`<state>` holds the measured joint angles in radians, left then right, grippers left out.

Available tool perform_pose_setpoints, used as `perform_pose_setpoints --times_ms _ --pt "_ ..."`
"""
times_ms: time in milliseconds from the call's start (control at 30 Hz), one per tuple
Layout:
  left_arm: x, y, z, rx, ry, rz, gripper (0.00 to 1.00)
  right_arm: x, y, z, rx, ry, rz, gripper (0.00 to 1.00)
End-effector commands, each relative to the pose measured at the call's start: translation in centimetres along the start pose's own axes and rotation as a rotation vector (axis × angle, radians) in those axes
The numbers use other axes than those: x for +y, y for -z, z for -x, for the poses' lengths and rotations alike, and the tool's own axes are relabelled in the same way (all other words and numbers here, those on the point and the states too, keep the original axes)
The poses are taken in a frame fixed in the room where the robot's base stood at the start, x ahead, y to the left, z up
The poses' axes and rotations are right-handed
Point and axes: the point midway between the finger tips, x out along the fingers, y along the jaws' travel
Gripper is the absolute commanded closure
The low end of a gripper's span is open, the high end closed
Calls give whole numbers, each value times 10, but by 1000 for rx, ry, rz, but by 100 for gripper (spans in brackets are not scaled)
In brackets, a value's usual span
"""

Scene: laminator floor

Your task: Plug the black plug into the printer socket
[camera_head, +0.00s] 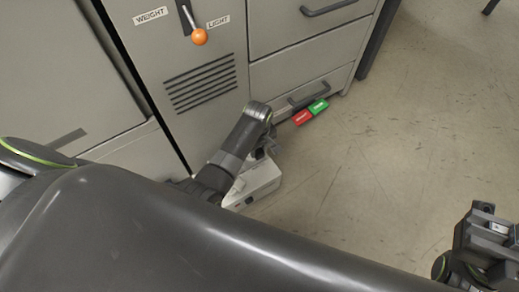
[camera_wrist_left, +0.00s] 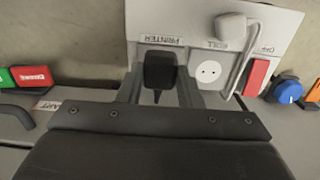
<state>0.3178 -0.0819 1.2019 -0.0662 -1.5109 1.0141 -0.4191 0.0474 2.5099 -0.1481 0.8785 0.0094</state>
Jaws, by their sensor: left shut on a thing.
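The black plug (camera_wrist_left: 158,70) is between the fingers of my left gripper (camera_wrist_left: 158,92) in the left wrist view. The gripper is shut on it. The plug is in front of the light panel (camera_wrist_left: 290,22), just below the upside-down PRINTER label (camera_wrist_left: 161,40). The printer socket is not visible, probably covered by the plug; I cannot tell whether the plug is seated. In the head view my left gripper (camera_head: 266,148) is at the low white box (camera_head: 258,182), largely hidden by my arm. My right gripper (camera_head: 492,228) is at the lower right, its jaws unclear.
A round two-hole socket (camera_wrist_left: 208,72) sits beside the plug, under another label. Near it are a pale block (camera_wrist_left: 230,27) with a white cable, a red switch (camera_wrist_left: 257,78) and a blue knob (camera_wrist_left: 288,91).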

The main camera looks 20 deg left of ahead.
Motion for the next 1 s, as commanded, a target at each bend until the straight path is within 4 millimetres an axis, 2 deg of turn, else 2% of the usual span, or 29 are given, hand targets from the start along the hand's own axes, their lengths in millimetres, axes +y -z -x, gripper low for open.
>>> perform_pose_setpoints --times_ms 1000 --pt "-2 28 -14 1 0 0 90 -2 -2 10 -1 2 0 100"
